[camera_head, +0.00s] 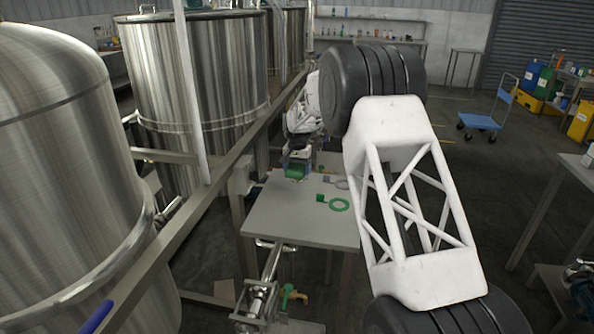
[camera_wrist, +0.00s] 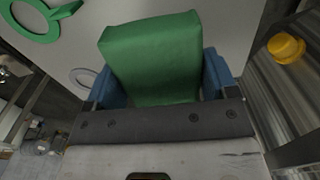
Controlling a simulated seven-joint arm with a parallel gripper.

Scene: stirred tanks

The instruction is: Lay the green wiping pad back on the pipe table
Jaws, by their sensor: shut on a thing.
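The green wiping pad (camera_wrist: 152,60) is a thick block between the two blue fingers of my gripper (camera_wrist: 165,85) in the wrist view. In the head view my gripper (camera_head: 297,177) is over the far left part of the pipe table, shut on the pad (camera_head: 295,171). The pipe table (camera_head: 290,221) is a grey flat top; it also shows behind the pad in the wrist view (camera_wrist: 225,28). I cannot tell whether the pad touches the tabletop.
A green ring with a tab (camera_head: 339,204) lies on the table right of my gripper, with a grey ring (camera_head: 341,184) behind it. The near left tabletop is clear. Steel tanks (camera_head: 190,75) stand to the left. A yellow cap (camera_wrist: 286,48) shows at right in the wrist view.

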